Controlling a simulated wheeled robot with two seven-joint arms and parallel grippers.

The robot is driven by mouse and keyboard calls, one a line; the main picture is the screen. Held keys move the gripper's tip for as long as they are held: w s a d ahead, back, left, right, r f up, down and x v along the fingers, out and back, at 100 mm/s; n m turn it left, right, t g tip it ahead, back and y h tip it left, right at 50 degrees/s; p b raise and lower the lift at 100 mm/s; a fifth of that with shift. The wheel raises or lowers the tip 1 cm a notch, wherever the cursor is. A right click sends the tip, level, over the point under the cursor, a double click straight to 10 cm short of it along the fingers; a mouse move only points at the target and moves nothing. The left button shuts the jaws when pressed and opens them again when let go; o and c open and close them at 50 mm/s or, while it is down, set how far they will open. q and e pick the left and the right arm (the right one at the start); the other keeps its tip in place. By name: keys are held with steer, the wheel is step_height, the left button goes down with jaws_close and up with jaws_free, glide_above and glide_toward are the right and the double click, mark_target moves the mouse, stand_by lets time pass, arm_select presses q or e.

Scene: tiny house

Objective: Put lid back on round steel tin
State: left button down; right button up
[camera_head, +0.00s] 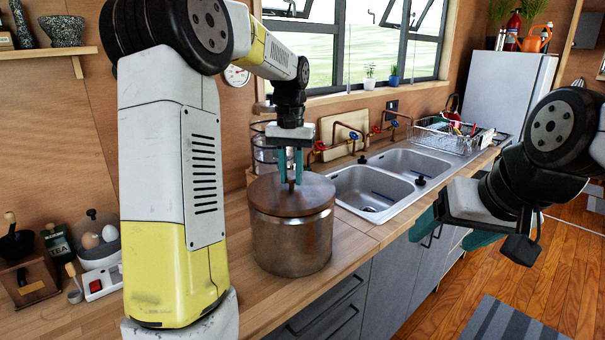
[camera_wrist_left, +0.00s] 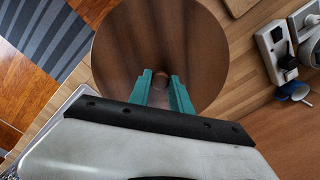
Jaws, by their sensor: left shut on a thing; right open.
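The round steel tin (camera_head: 290,238) stands upright on the wooden counter, left of the sink. Its brown wooden lid (camera_head: 268,197) is at the tin's mouth and looks level; I cannot tell whether it is fully seated. My left gripper (camera_head: 291,178) points down from above and is shut on the lid's small knob. In the left wrist view the lid (camera_wrist_left: 195,40) fills the middle, with the knob between the teal fingers of my left gripper (camera_wrist_left: 163,85). The lid hides the tin there. My right gripper (camera_head: 455,232) is open and empty, in front of the counter at the right.
A double sink (camera_head: 365,190) with copper taps lies right of the tin, with a dish rack (camera_head: 440,135) beyond. A cutting board (camera_head: 343,130) leans behind. Bare counter (camera_head: 345,243) shows beside the tin.

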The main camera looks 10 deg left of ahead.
arm_select(q)
steer(key=shift+f, duration=0.1)
stand_by(0.7)
steer(key=c, duration=1.1)
jaws_free()
steer(key=o, duration=0.5)
steer(key=shift+r, duration=3.5)
